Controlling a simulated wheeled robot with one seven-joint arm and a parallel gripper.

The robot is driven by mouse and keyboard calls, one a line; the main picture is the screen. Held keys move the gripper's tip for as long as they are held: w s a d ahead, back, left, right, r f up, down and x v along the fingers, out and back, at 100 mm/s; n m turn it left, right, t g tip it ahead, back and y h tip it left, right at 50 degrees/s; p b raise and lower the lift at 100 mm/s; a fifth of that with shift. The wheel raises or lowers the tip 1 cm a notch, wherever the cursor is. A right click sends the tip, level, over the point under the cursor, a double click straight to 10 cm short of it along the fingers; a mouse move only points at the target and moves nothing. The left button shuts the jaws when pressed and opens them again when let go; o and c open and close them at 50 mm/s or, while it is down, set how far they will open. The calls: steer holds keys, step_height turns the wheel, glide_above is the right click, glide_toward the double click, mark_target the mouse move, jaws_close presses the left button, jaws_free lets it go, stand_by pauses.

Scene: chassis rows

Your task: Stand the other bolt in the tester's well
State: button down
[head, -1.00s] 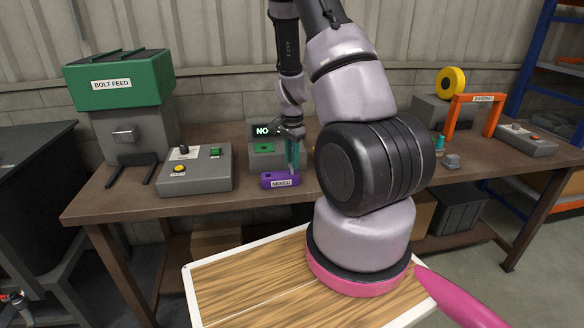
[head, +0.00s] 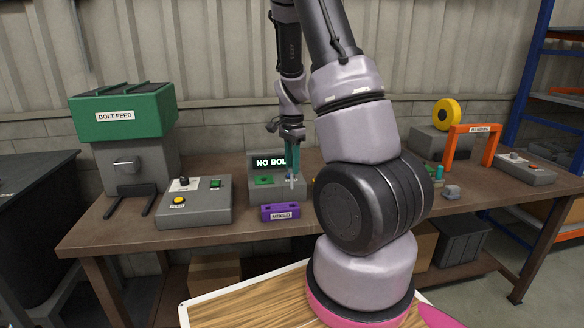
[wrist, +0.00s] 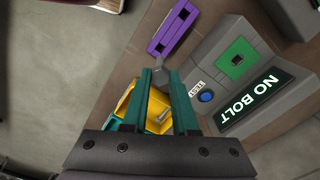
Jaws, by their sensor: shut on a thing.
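The tester (head: 262,192) is a grey box with a lit "NO BOLT" display, behind the purple holder. Its green square with a dark well shows in the wrist view (wrist: 237,60); no bolt stands in the well. My gripper (head: 292,172) points down over the right part of the tester, to the right of the green square. Its teal fingers (wrist: 168,85) are shut on a grey bolt (wrist: 161,76), partly hidden between them. The purple holder labelled "MIXED" (head: 280,213) sits at the bench's front, with dark slots and no bolt visible in it (wrist: 173,28).
A blue TEST button (wrist: 206,96) is on the tester. A yellow bin (wrist: 126,104) with a small metal part lies beside it. A grey control box (head: 193,203) and the bolt feed (head: 125,150) stand left. An orange frame (head: 470,146) stands right.

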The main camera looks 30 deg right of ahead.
step_height(320, 180, up, 9)
steer(key=shift+r, duration=0.2)
stand_by(0.6)
